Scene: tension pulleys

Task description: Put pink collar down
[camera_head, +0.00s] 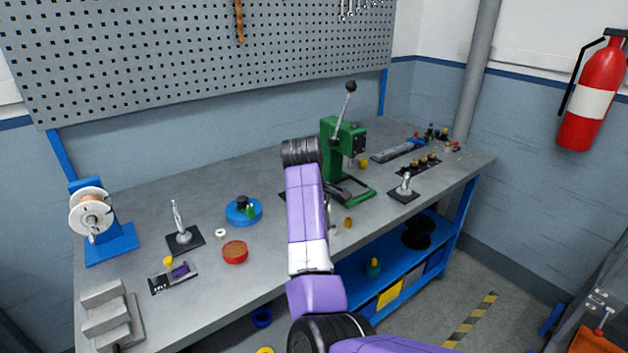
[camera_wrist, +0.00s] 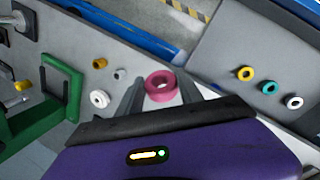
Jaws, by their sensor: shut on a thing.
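The pink collar (camera_wrist: 161,86) is a thick ring between the fingertips of my gripper (camera_wrist: 160,92) in the wrist view. My gripper is shut on it, above the workbench. The collar's open hole faces the camera. In the head view my purple and white arm reaches over the bench's front edge, and neither the gripper nor the pink collar can be made out there.
A green press (camera_head: 345,150) stands on the workbench (camera_head: 150,205) beside my arm. A white ring (camera_wrist: 99,98) and a yellow part (camera_wrist: 99,63) lie left of the collar. Yellow (camera_wrist: 245,73), teal (camera_wrist: 269,88) and white (camera_wrist: 293,102) rings sit at right.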

